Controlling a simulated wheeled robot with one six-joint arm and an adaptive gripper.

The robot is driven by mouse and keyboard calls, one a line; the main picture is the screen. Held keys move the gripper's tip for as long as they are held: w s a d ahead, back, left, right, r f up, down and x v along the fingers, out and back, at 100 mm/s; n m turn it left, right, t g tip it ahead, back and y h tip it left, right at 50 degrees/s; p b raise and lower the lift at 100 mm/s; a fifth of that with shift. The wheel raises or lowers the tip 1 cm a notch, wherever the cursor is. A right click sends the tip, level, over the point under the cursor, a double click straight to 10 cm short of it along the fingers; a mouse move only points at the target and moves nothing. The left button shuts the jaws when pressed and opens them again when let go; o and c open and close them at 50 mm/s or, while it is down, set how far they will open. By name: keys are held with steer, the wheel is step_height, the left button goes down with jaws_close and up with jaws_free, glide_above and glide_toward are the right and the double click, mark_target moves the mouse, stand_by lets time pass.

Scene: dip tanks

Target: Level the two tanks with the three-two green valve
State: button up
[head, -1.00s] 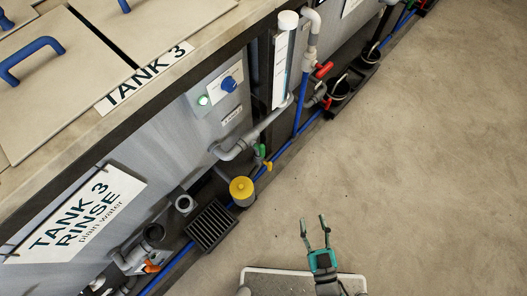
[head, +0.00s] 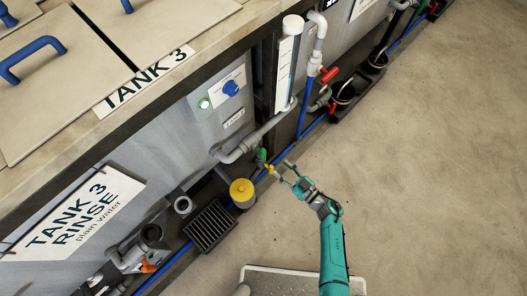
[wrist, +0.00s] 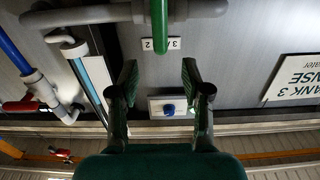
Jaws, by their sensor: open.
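The green valve handle (head: 261,155) sits on the grey pipe low in front of Tank 3. In the wrist view, which is upside down, the green handle (wrist: 160,28) hangs at the top centre, beside a label plate (wrist: 160,44) reading 3 and 2. My gripper (head: 281,169) is open and empty, just right of the valve in the head view. In the wrist view my open gripper (wrist: 160,80) has its fingers either side of the handle's line, with the handle apart from them. The Tank 3 wall (head: 180,140) is grey metal; the other tank's wall shows only partly.
A yellow-capped container (head: 242,190) and a black grate (head: 210,226) stand left of my gripper. A red-handled valve (head: 329,75) and a clear level tube (head: 286,70) are farther along. A blue pipe runs along the floor edge. The floor at right is clear.

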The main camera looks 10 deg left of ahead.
mark_target(265, 154)
steer(key=x, duration=1)
steer(key=shift+w+a, duration=0.15)
steer(key=shift+a, duration=0.05)
jaws_close()
